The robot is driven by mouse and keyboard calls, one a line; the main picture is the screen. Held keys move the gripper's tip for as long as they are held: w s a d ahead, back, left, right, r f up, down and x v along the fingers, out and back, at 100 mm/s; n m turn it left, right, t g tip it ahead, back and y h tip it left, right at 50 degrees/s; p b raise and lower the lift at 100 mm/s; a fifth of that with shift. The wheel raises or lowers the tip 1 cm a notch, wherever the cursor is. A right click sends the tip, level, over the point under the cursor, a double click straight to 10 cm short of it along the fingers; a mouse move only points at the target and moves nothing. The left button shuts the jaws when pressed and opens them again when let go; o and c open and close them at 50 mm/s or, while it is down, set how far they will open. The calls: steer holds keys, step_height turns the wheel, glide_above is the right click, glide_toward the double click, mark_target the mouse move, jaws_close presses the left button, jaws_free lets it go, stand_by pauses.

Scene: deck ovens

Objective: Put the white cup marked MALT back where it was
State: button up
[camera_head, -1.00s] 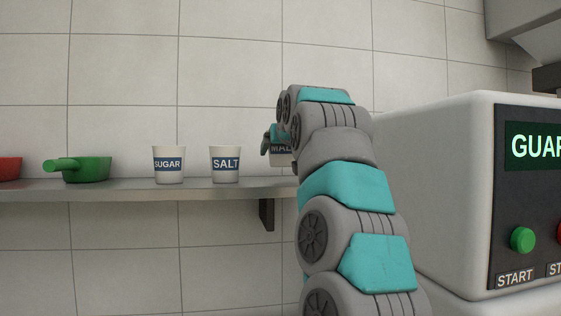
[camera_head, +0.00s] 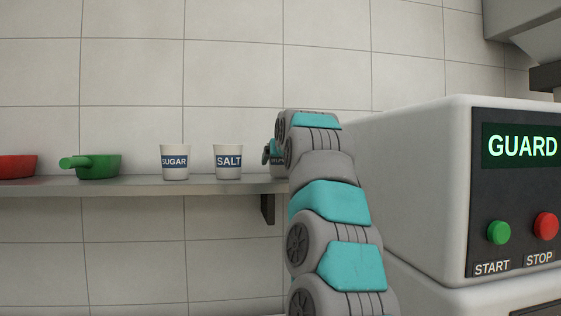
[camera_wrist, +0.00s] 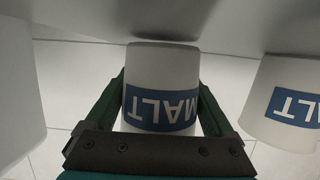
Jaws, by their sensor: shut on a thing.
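The white cup marked MALT (camera_wrist: 160,75) is between my gripper's fingers in the wrist view, its blue band and lettering upside down there. My gripper (camera_wrist: 163,105) is shut on it, one green finger on each side. In the head view a small part of the cup (camera_head: 279,172) shows beside my arm, at shelf height, right of the SALT cup; my arm hides the rest. My gripper's tip (camera_head: 269,154) shows there too. The cup looks upright. I cannot tell whether its base touches the shelf (camera_head: 130,187).
The SALT cup (camera_head: 228,162) and SUGAR cup (camera_head: 174,162) stand on the shelf, left of the MALT cup. A green scoop (camera_head: 97,166) and a red one (camera_head: 16,166) lie farther left. The white oven (camera_head: 415,180) with a GUARD display is close on the right.

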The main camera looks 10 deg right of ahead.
steer(key=shift+f, duration=0.3)
steer(key=o, duration=1.1)
steer(key=shift+r, duration=0.1)
steer(key=b+v, duration=0.2)
steer(key=v, duration=0.8)
steer(key=shift+s+d+b, duration=0.2)
steer(key=shift+b, duration=0.1)
steer(key=shift+v, duration=0.8)
